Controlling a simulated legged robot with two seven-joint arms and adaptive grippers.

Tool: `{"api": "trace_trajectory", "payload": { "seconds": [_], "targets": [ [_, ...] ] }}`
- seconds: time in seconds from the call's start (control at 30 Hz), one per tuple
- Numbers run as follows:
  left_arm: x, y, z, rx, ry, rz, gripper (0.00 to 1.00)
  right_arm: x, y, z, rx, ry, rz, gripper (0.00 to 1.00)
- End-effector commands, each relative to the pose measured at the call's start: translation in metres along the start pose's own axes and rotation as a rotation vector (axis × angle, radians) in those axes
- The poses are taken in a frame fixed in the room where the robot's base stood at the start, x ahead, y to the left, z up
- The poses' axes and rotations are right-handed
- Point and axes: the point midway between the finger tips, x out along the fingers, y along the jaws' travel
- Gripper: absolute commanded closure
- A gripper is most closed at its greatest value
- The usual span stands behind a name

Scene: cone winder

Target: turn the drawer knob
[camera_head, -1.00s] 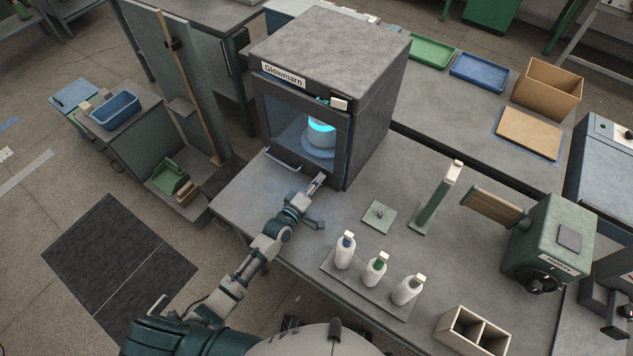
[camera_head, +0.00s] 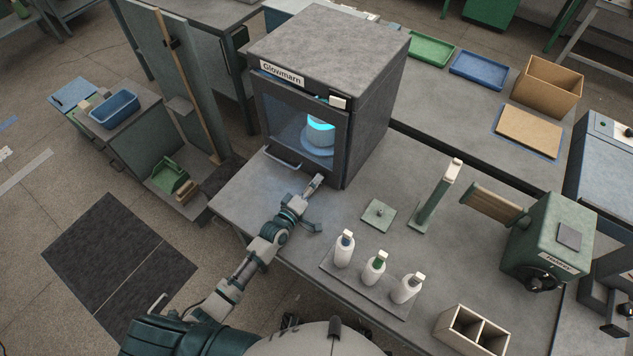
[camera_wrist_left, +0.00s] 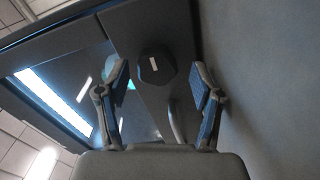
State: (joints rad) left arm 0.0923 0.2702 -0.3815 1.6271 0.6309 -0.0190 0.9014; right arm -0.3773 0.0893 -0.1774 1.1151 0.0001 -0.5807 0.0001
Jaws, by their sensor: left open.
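A dark knob (camera_wrist_left: 155,68) with a short white mark shows in the left wrist view, on a dark panel beside a lit window. It lies beyond and between the fingertips of my left gripper (camera_wrist_left: 163,78), with visible gaps on both sides. The gripper is open and empty. In the head view my left gripper (camera_head: 318,204) is low in front of the right part of the dark Glowmarn cabinet (camera_head: 372,110). I cannot make out the knob in that view. My right gripper is not in view.
A curved handle (camera_wrist_left: 175,121) is close to the right finger in the wrist view. Three white bottles (camera_head: 375,267) stand on a plate right of my arm. A small green plate with a peg (camera_head: 379,214) and a green post (camera_head: 432,205) stand beyond.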

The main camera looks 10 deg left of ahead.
Motion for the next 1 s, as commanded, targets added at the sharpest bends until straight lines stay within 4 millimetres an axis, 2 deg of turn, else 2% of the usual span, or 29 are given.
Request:
{"api": "trace_trajectory", "payload": {
  "seconds": [0.3, 0.5, 0.67, 1.0],
  "targets": [
    [-0.071, -0.003, 0.001, 0.000, -0.004, -0.006, 0.33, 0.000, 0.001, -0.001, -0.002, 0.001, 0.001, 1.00],
    [-0.098, -0.003, 0.001, 0.001, -0.003, -0.005, 0.33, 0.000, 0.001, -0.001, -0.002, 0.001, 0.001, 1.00],
    [-0.105, -0.003, 0.001, 0.000, -0.003, -0.005, 0.33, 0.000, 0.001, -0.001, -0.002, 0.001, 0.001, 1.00],
    [-0.105, -0.002, 0.001, 0.000, -0.003, -0.004, 0.33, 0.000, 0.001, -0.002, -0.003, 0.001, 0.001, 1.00]
  ]
}}
